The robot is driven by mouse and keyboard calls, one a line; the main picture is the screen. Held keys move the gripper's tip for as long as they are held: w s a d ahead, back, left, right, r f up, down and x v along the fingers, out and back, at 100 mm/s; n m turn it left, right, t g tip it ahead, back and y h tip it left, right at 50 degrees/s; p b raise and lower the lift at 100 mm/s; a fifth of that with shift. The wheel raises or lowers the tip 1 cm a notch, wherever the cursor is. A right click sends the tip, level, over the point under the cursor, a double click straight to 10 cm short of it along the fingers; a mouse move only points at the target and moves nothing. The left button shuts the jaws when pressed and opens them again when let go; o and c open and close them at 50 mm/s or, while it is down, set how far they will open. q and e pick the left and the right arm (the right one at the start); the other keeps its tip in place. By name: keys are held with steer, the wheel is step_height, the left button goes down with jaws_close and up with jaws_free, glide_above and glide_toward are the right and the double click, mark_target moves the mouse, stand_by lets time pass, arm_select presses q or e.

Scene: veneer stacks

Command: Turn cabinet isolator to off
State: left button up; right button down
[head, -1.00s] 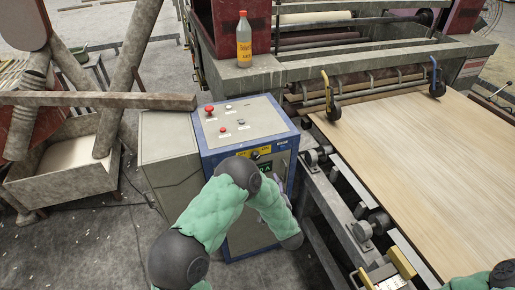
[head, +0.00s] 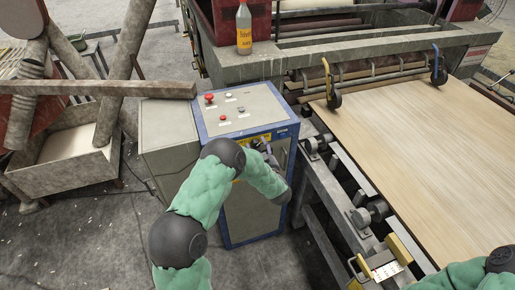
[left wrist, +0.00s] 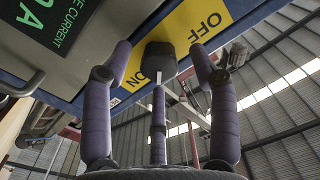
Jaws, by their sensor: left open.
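The control cabinet (head: 238,112) is grey with blue edges and stands at the picture's middle in the head view. Its isolator knob (left wrist: 160,62) is a dark block on a yellow label (left wrist: 200,24) marked OFF and ON, seen upside down in the left wrist view. I cannot tell clearly which way the knob points. My left gripper (left wrist: 157,82) is open, with purple fingers around the knob; I cannot tell whether they touch it. In the head view, my left gripper (head: 266,150) is at the cabinet's upper front, partly hidden by my arm. My right gripper is out of view.
A red button (head: 209,98) sits on the cabinet top. A bottle (head: 244,28) stands on the machine ledge behind. A roller conveyor with a wood veneer sheet (head: 415,140) is close on the right. A green display (left wrist: 58,22) is beside the label. Floor at left front is open.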

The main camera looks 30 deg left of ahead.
arm_select(q)
steer(key=shift+w+a, duration=0.15)
steer(key=c, duration=1.2)
steer(key=shift+o, duration=0.2)
steer(key=n+b, duration=0.5)
steer(key=n, duration=0.1)
steer(key=shift+b, duration=0.4)
steer(key=n+b, duration=0.9)
steer(key=shift+a, duration=0.1)
steer(key=shift+r+n+b, duration=0.1)
steer(key=shift+n+b, duration=1.4)
steer(key=shift+n, duration=0.1)
steer(key=shift+a, duration=0.1)
